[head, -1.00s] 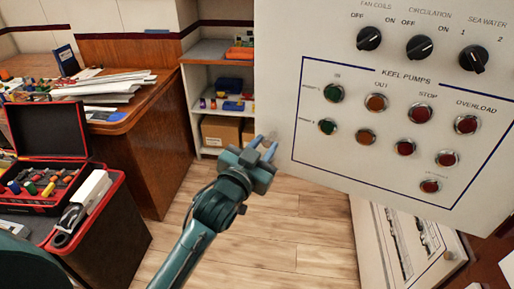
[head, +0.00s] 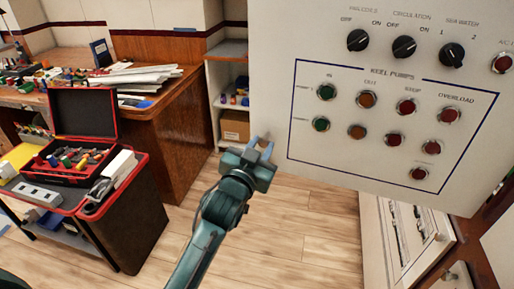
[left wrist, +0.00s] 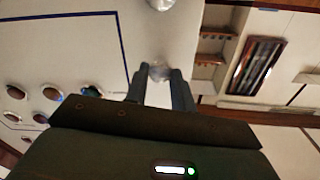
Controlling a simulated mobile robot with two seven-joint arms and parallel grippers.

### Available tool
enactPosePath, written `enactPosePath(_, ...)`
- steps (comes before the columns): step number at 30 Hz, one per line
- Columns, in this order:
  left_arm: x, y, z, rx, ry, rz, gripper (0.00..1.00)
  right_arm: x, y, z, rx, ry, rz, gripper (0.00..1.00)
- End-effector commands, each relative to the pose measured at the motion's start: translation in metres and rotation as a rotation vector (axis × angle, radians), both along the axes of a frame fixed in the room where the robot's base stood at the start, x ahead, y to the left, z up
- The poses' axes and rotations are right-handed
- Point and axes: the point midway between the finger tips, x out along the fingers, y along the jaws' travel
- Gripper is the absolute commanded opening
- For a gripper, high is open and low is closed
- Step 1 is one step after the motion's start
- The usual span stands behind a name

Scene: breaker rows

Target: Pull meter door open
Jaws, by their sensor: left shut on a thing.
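The meter door (head: 330,205) is a large white panel with dials and a blue-framed "KEEL PUMPS" group of green, orange and red buttons. It stands out over the floor at the right in the head view. My left gripper (head: 261,145) is at its lower left edge, shut on a small knob. In the left wrist view, the silver knob (left wrist: 158,72) sits between my left gripper's fingertips (left wrist: 160,76), against the white door (left wrist: 70,35). The fingers partly hide the knob. My right gripper is not in view.
A black and red tool cart (head: 125,225) with an open toolbox (head: 85,125) stands at the left. A wooden desk (head: 180,135) and shelf (head: 226,48) stand behind. Open wooden floor (head: 300,235) lies below the door. A lower white panel (head: 410,235) is at the right.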

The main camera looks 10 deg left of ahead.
Motion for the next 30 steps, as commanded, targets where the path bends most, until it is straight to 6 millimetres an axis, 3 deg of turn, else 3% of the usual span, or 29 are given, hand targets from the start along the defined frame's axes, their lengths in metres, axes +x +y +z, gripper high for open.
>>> enactPosePath(14,0.0005,-0.0012,0.0003,0.000,-0.001,0.000,0.00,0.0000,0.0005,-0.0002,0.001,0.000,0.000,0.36)
enactPosePath(15,0.0005,-0.0012,0.0003,0.000,-0.001,0.000,0.28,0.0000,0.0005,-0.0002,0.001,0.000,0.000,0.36)
enactPosePath(22,0.0005,-0.0011,0.0003,0.000,-0.001,0.000,0.47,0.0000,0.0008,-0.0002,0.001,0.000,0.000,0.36)
enactPosePath(30,-0.0012,-0.0007,-0.0001,0.000,-0.001,0.000,0.47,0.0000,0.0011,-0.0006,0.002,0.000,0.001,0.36)
